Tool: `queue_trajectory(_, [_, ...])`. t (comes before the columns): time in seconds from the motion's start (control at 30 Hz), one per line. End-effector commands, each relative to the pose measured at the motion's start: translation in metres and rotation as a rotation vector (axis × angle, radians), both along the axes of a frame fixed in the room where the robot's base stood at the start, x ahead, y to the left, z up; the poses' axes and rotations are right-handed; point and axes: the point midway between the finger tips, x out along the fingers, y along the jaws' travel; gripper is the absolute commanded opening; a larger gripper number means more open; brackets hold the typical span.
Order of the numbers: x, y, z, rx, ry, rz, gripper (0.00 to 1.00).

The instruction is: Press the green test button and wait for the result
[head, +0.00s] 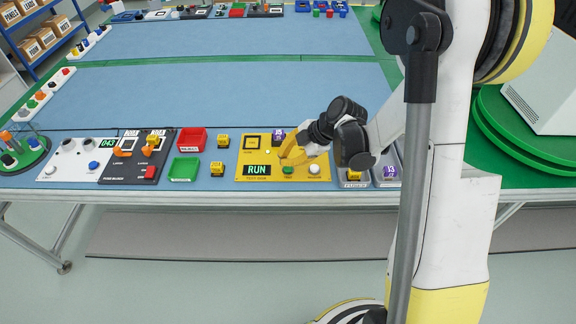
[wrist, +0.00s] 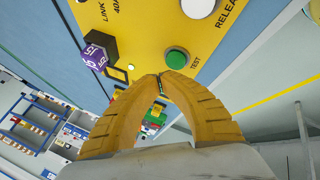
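The yellow test panel (head: 275,179) lies on the blue bench top, and its display (head: 257,170) reads RUN. The green test button (head: 288,170) is on its front part, left of the white release button (head: 314,169). In the wrist view the green button (wrist: 176,59), labelled TEST, sits just beyond my fingertips, and the white button (wrist: 198,7) is at the top edge. My gripper (head: 284,156) is over the panel, its yellow fingertips (wrist: 160,77) together and empty. No contact with the green button shows. A dark cube with a purple marked face (wrist: 97,54) is at the panel.
Red (head: 191,140) and green (head: 184,169) trays stand left of the panel, with yellow cubes (head: 216,169) between. Another panel (head: 354,184) is close on the right. The bench middle (head: 230,95) is clear.

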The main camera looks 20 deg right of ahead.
Motion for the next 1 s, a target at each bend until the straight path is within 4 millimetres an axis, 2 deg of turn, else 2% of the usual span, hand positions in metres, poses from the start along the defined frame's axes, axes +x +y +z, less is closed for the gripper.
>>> queue_trajectory(0.27, [0.000, 0.000, 0.005, 0.000, 0.000, 0.000, 0.00])
queue_trajectory(0.7, [0.000, 0.000, 0.048, 0.000, 0.000, 0.000, 0.00])
queue_trajectory(1.0, [0.000, 0.000, 0.050, 0.000, 0.000, 0.000, 0.00])
